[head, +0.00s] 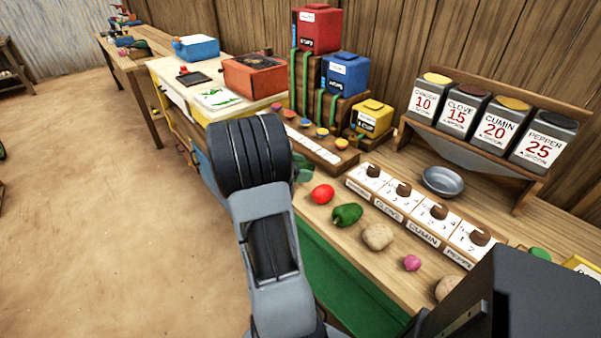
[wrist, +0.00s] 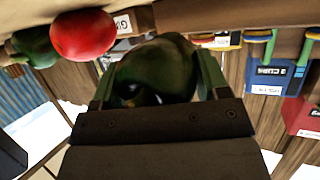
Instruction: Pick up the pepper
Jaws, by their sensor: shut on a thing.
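My gripper (wrist: 155,75) is shut on a dark green, rounded, glossy vegetable (wrist: 152,72), which fills the space between its green fingers in the wrist view. In the head view my arm hides most of the gripper; a small green patch (head: 303,173) shows beside it, left of the tomato. A green pepper (head: 347,214) lies on the wooden counter in the head view, right of the tomato and apart from my gripper. A green shape beyond the tomato also shows in the wrist view (wrist: 36,46). I cannot tell whether the held vegetable touches the counter.
A red tomato (head: 322,194) lies close to my gripper. A potato (head: 378,237) and a pink radish (head: 412,263) lie along the counter. A label board with knobs (head: 420,213), a metal bowl (head: 443,181) and spice jars (head: 545,140) stand behind. Coloured boxes (head: 342,75) stand on steps.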

